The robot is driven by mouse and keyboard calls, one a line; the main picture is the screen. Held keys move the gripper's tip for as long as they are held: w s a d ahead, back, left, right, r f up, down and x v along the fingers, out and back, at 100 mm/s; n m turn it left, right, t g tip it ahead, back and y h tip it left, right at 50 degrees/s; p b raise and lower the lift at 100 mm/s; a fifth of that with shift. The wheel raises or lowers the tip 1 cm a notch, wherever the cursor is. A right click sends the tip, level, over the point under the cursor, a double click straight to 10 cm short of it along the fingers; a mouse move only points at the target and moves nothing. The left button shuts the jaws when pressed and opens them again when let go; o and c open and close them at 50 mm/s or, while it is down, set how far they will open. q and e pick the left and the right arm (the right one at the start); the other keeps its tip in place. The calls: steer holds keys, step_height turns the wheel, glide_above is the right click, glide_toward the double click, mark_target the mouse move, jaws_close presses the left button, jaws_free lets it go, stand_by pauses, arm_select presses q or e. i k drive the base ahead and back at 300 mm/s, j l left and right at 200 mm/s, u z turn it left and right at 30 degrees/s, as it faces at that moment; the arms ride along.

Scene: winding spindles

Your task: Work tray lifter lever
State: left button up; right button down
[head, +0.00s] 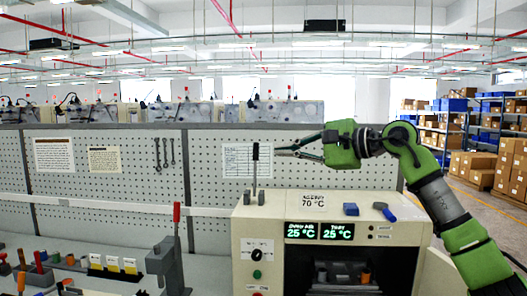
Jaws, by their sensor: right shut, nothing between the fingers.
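A lever with a black handle (255,153) and a thin metal shaft stands upright in a small grey bracket on top of a cream oven cabinet (243,217). My right gripper (281,151) reaches in from the right above the cabinet, its fingers pointing left. It is shut and empty. Its fingertips lie just to the right of the black handle in the picture; I cannot tell whether they touch it. A second lever with a red handle (177,213) stands on a dark grey fixture (170,262) to the left. My left gripper is not in view.
A blue block (350,209) and a blue-handled tool (384,211) lie on the cabinet top. Its displays (320,231) read 25 °C. Small parts and tools crowd the bench at left. A pegboard (100,185) stands behind. Boxed shelves (460,120) are far right.

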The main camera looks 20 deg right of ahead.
mark_target(256, 146)
steer(key=i+l, duration=0.3)
steer(key=i, duration=0.2)
steer(key=i+l, duration=0.25)
steer(key=i, duration=0.25)
steer(key=i+l, duration=0.3)
steer(key=i, duration=0.2)
